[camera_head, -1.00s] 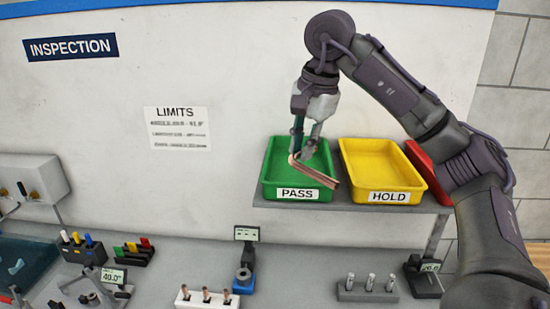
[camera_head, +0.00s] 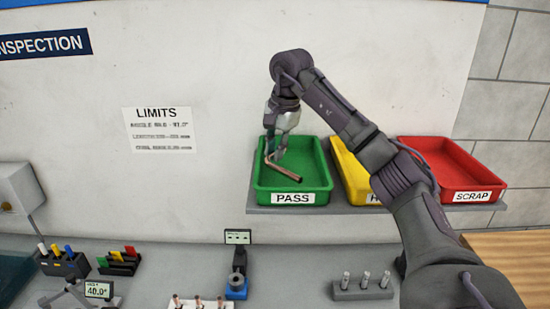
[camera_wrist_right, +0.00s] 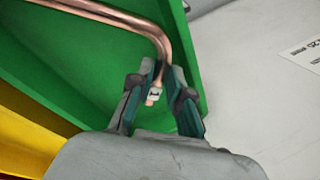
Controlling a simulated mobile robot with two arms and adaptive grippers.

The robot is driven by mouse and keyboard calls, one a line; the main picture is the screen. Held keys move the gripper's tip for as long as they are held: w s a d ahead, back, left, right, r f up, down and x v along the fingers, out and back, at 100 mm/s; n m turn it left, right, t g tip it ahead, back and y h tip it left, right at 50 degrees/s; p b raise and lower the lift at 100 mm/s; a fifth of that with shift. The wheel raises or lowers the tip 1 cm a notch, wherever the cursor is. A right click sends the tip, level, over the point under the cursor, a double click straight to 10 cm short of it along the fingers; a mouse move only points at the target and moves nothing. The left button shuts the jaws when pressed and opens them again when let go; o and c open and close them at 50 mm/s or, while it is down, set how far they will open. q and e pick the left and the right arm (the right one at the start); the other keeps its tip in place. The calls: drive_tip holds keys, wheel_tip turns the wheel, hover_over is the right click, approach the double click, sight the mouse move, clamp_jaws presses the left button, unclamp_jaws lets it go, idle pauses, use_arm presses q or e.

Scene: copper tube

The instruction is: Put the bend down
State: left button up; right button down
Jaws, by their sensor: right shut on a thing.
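The bend is a copper tube (camera_head: 284,172) with a bent end, seen over the green PASS tray (camera_head: 325,182) in the head view. My right gripper (camera_head: 274,154) is shut on the short leg of the bend, inside the outline of the tray. In the right wrist view the gripper (camera_wrist_right: 161,102) has its fingers on either side of the tube end, which carries a small white tag. The long leg of the bend (camera_wrist_right: 105,14) runs off to the upper left above the green floor. I cannot tell whether the bend touches the tray floor. My left gripper is not in view.
The yellow HOLD tray (camera_head: 347,168) is right of the green one, partly hidden by my right arm. The red SCRAP tray (camera_head: 445,150) is further right. All stand on a grey shelf (camera_head: 300,208). Below are a gauge (camera_head: 237,284) and a peg block (camera_head: 362,290).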

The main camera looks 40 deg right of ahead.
drive_tip(key=shift+s+f+p, duration=0.2)
drive_tip(key=shift+f+p, duration=0.1)
drive_tip(key=shift+f, duration=0.2)
drive_tip(key=shift+s+f+p, duration=0.2)
drive_tip(key=shift+f+p, duration=0.05)
drive_tip(key=shift+f, duration=0.2)
drive_tip(key=shift+d+f, duration=0.1)
drive_tip(key=shift+f, duration=0.55)
drive_tip(key=shift+w, duration=0.15)
drive_tip(key=shift+f, duration=0.2)
drive_tip(key=c, duration=1.4)
unclamp_jaws()
drive_tip(key=shift+r, duration=0.1)
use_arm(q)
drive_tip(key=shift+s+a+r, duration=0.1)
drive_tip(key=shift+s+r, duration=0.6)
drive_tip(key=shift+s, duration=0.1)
